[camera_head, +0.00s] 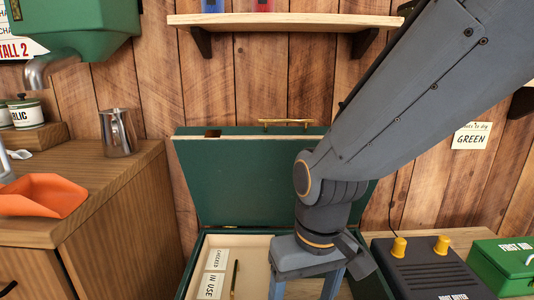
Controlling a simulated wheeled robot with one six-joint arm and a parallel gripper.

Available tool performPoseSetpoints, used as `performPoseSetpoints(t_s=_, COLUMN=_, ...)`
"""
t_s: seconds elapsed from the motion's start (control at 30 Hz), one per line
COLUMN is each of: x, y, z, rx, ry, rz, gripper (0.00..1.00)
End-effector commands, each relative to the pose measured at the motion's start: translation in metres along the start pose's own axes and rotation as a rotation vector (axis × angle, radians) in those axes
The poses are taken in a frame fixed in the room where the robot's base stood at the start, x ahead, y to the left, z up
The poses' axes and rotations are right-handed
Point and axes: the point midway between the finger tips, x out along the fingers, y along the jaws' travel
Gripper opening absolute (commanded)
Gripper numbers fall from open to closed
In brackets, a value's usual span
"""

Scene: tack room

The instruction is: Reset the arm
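My arm comes in from the upper right and reaches down to the middle bottom. My gripper (306,286) points down over the open green case (245,185). Its two blue fingers stand apart, with no object visible between them. The fingertips run off the bottom edge, so I cannot tell if they touch anything.
The case's raised lid stands behind my gripper; cards (212,285) lie inside. A wooden cabinet at left carries a steel jug (119,133) and an orange scoop (42,195). A dark box with yellow knobs (430,270) and a first aid box (505,262) stand right. A shelf (285,21) hangs above.

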Motion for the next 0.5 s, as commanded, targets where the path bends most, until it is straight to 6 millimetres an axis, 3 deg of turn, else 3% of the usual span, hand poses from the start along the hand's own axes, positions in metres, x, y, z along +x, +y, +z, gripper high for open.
performPoseSetpoints(t_s=0.03, x=-0.020, y=0.006, z=0.004, rx=0.024, ry=-0.003, rz=0.006, gripper=0.69)
performPoseSetpoints(t_s=0.5, x=-0.115, y=0.069, z=0.029, rx=0.209, ry=-0.019, rz=0.049, gripper=0.69)
